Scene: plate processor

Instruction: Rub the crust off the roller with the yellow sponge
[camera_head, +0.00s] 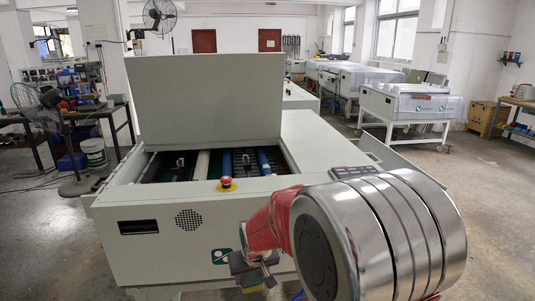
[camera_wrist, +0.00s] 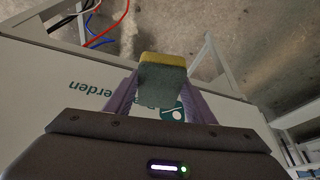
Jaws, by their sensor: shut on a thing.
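My gripper (camera_wrist: 160,88) is shut on the sponge (camera_wrist: 163,59), which has a yellow layer and a dark green-grey layer and sticks out between the fingers. In the head view my gripper (camera_head: 254,270) is low in front of the machine's front panel, outside the opening, with a bit of the sponge's yellow (camera_head: 269,276) showing. The plate processor (camera_head: 180,265) has its lid (camera_head: 210,98) raised. Inside lie a pale roller (camera_head: 201,165) and blue rollers (camera_head: 226,163). I cannot make out the crust or which roller bears it.
A red emergency button (camera_head: 226,184) stands on the front rim of the opening. A control panel (camera_head: 352,171) sits on the machine's right side, partly behind my arm. Red and blue cables (camera_wrist: 98,30) show in the wrist view. A fan (camera_head: 40,105) stands at left.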

